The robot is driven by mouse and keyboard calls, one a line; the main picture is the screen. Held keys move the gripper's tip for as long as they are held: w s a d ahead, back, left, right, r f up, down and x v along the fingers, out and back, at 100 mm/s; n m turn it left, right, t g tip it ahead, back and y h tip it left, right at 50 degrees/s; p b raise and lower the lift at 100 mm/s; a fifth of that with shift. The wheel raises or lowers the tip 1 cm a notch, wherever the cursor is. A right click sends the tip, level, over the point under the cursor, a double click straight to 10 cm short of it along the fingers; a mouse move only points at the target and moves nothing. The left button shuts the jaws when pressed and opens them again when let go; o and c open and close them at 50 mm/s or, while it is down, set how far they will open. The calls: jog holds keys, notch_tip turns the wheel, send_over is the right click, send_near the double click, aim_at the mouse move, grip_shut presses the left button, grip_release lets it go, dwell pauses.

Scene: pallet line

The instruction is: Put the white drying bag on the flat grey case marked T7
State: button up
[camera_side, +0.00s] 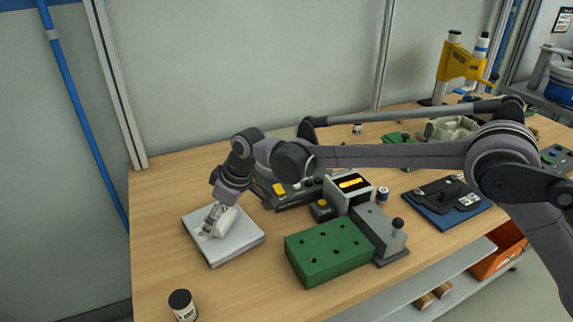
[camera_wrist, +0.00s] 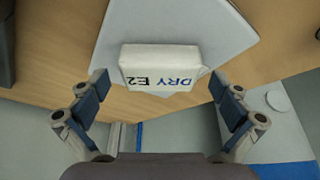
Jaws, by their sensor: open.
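The white drying bag (camera_side: 226,222) lies on the flat grey case (camera_side: 238,246) at the left of the bench. In the wrist view the bag (camera_wrist: 160,62) shows "DRY E2" upside down, with the pale case (camera_wrist: 190,22) beneath it. My gripper (camera_side: 211,226) is low over the case at the bag. In the wrist view its two fingers (camera_wrist: 160,86) stand apart, one towards each end of the bag, with gaps between fingers and bag. No T7 mark can be read in either view. Whether the bag rests fully on the case is partly hidden by my gripper.
A green block with holes (camera_side: 325,251) and a grey fixture (camera_side: 380,232) stand right of the case. A black-lidded jar (camera_side: 183,306) is at the front left. A device with a lit yellow display (camera_side: 351,186) stands behind the green block. Bare wood surrounds the case's front.

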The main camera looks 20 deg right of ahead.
jog(key=shift+r, duration=0.1)
jog(key=v, duration=1.2)
jog(key=s+d+r+m+t, duration=0.1)
jog(key=s+d+r, duration=0.1)
jog(key=d, duration=0.4)
jog(key=s+d+r+m, duration=0.1)
jog(key=s+d+r, duration=0.1)
jog(key=d, duration=0.3)
jog(key=s+d+m, duration=0.1)
jog(key=s+d, duration=0.3)
jog(key=d, duration=0.2)
jog(key=s+d+f+m+t+h, duration=0.1)
jog(key=s+d+m, duration=0.1)
jog(key=s+d, duration=0.3)
jog(key=s+d+m+t+h, duration=0.1)
jog(key=s+d, duration=0.3)
jog(key=d, duration=0.3)
jog(key=shift+s+f+m, duration=0.2)
jog(key=shift+s+m, duration=0.2)
jog(key=s+d+f+m+t+h, duration=0.1)
jog(key=s+d+f+m, duration=0.1)
jog(key=s+d+f, duration=0.3)
jog(key=shift+s, duration=1.1)
